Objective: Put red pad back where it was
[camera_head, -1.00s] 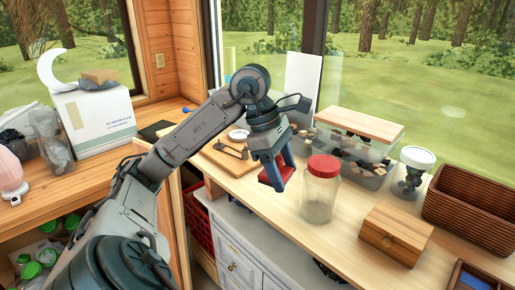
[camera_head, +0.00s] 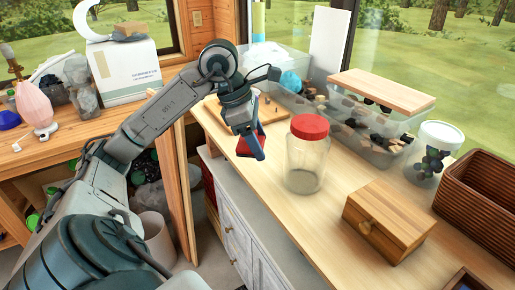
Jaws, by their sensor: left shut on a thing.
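The red pad (camera_head: 246,148) is between the fingers of my left gripper (camera_head: 254,150), which is shut on it. The gripper points down over the counter's front-left part, left of the glass jar with a red lid (camera_head: 306,160). The fingers partly hide the pad, and I cannot tell whether it touches the counter (camera_head: 270,190). My right gripper is not in view.
A wooden box (camera_head: 390,220) stands in front of the jar. Clear bins with a wooden board (camera_head: 393,91), a white-lidded jar (camera_head: 433,150) and a wicker basket (camera_head: 485,195) stand to the right.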

